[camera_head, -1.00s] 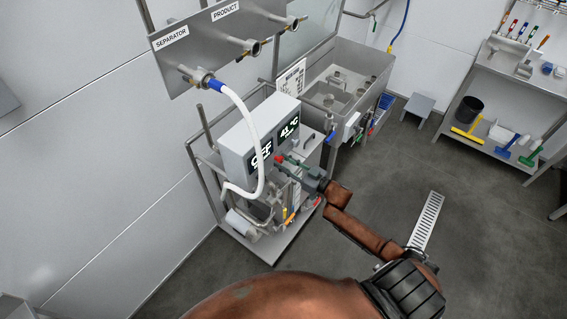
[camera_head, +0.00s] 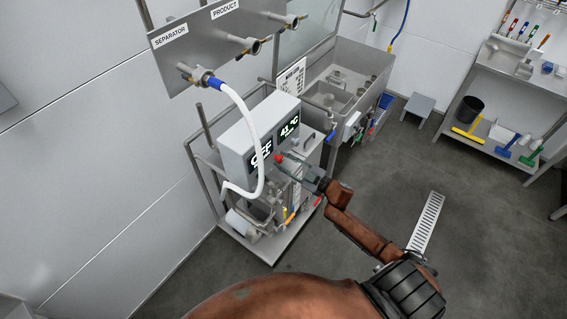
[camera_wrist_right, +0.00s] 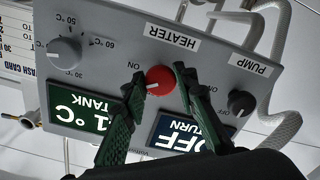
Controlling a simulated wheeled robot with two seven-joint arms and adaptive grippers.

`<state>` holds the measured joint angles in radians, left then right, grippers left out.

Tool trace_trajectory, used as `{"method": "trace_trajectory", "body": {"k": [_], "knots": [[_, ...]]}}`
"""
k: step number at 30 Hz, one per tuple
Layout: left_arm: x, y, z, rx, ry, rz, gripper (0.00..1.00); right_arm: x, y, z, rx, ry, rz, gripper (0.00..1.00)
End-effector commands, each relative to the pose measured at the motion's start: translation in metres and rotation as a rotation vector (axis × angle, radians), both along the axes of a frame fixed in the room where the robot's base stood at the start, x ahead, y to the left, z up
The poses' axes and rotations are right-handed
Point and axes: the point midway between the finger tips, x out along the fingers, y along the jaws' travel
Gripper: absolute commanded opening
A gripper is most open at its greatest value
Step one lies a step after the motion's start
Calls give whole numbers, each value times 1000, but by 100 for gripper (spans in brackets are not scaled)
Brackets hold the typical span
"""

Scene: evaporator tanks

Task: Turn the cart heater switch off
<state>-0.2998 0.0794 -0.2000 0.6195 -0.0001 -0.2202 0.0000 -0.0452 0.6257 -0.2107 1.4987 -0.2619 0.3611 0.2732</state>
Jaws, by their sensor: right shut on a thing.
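The cart heater switch is a red round knob (camera_wrist_right: 160,80) under the HEATER label on the grey control box (camera_head: 240,140); in the head view it is a small red spot (camera_head: 279,158). The wrist view shows the panel upside down, with an ON mark beside the knob. My right gripper (camera_wrist_right: 160,82) is shut on the red knob, its green fingers on both sides. In the head view the same gripper (camera_head: 285,163) reaches the box front from the right. My left gripper is not in view.
A black PUMP knob (camera_wrist_right: 241,103) and a grey temperature dial (camera_wrist_right: 64,53) flank the switch. The box displays read OFF and 41 °C. A white hose (camera_head: 252,125) hangs before the box. A sink unit (camera_head: 345,80) stands behind; open floor lies to the right.

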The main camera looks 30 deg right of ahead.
Motion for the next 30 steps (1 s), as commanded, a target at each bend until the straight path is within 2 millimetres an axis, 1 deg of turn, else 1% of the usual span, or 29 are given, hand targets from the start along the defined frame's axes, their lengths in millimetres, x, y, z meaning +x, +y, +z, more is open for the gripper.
{"method": "trace_trajectory", "body": {"k": [21, 30], "knots": [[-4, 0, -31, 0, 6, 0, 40, 0, -1, -2, -621, -257, 0, 2], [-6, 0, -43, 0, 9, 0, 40, 0, 0, -1, -819, -338, 1, 2]]}}
